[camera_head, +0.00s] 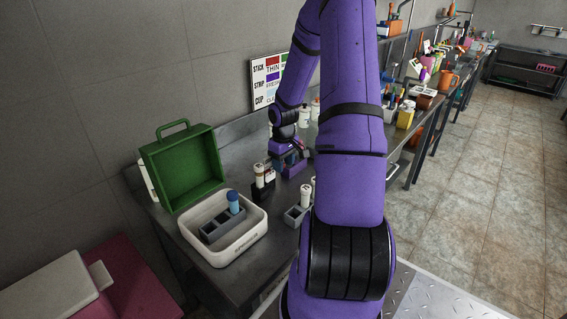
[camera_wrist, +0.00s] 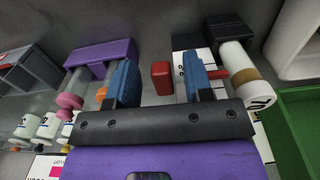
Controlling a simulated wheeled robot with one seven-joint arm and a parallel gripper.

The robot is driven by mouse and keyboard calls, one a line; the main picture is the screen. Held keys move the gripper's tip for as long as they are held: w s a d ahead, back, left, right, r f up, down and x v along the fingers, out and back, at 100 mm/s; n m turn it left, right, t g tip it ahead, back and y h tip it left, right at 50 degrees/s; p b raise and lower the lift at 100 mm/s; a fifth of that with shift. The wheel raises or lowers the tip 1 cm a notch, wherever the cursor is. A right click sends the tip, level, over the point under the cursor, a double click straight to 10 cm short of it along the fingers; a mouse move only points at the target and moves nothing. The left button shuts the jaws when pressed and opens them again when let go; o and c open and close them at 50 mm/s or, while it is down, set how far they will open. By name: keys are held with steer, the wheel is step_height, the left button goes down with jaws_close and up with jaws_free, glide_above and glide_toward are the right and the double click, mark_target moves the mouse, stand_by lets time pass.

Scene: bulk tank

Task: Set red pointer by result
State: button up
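My gripper (camera_wrist: 158,82) points down over the steel bench with its two blue-padded fingers spread. A small red block (camera_wrist: 161,78), which looks like the red pointer, lies between the fingers with a gap on both sides. A white card with black marks (camera_wrist: 185,68) lies beside it, partly hidden by the right finger. A result chart (camera_head: 268,80) reading STICK, STRIP and CUP stands against the wall.
A purple holder (camera_wrist: 100,56) is left of the fingers. A black rack (camera_wrist: 212,33) and a white-capped brown-banded vial (camera_wrist: 240,72) are close on the right. An open green case (camera_head: 182,168) and white tray (camera_head: 232,252) stand at the bench's near-left end.

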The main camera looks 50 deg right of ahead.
steer(key=shift+r, duration=0.1)
step_height(320, 180, up, 9)
steer(key=shift+r, duration=0.8)
